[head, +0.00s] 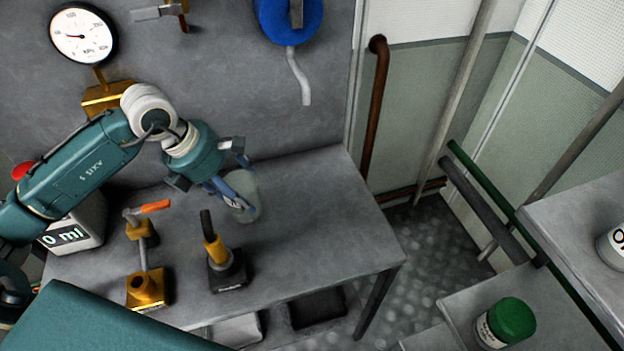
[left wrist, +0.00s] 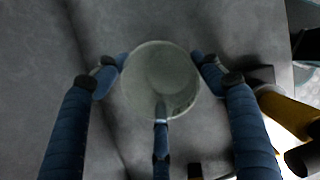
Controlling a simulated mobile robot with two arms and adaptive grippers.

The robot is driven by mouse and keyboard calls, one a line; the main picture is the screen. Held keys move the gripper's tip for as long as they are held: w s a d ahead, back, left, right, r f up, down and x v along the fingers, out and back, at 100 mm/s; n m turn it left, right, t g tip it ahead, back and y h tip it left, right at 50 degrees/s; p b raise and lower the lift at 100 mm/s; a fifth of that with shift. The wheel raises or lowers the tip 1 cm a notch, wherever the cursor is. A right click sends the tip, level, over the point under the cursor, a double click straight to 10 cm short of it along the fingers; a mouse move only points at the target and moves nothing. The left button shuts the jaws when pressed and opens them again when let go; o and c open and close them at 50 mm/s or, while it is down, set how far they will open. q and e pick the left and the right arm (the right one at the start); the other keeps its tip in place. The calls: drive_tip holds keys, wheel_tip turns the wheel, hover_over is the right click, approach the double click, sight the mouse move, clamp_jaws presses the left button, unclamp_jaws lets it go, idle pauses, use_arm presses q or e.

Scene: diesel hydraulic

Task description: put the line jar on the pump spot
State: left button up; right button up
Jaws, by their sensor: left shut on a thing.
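A pale, see-through jar (head: 245,198) is between the fingers of my left gripper (head: 236,190) at the back of the grey bench (head: 310,215). In the left wrist view the jar (left wrist: 160,80) shows as a round shape from above, with blue fingers on both sides and a third in front. My left gripper is shut on it. I cannot tell whether the jar's base touches the bench. No marked pump spot can be made out. A black and yellow device with an upright handle (head: 222,268) stands in front of the jar. My right gripper is not in view.
A brass valve fitting with an orange lever (head: 147,290) and a display box reading "0 ml" (head: 75,232) stand left on the bench. The bench's right part is clear. A green-lidded jar (head: 510,322) stands at lower right. A gauge (head: 82,35) hangs on the wall.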

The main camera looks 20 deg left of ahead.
use_arm(q)
drive_tip(key=w+d+p, duration=0.1)
drive_tip(key=w+d, duration=0.3)
drive_tip(key=w+d+f+p, duration=0.1)
drive_tip(key=w+d+p, duration=0.1)
drive_tip(key=w+d, duration=0.1)
drive_tip(key=w+d+f+p, duration=0.1)
drive_tip(key=w+d+p, duration=0.1)
drive_tip(key=w+d, duration=0.2)
drive_tip(key=shift+w+d+f, duration=0.25)
drive_tip(key=shift+w+d, duration=0.05)
drive_tip(key=shift+w, duration=0.1)
drive_tip(key=shift+f, duration=0.45)
drive_tip(key=o, duration=1.3)
drive_tip(key=b+v, duration=0.1)
drive_tip(key=v, duration=1.1)
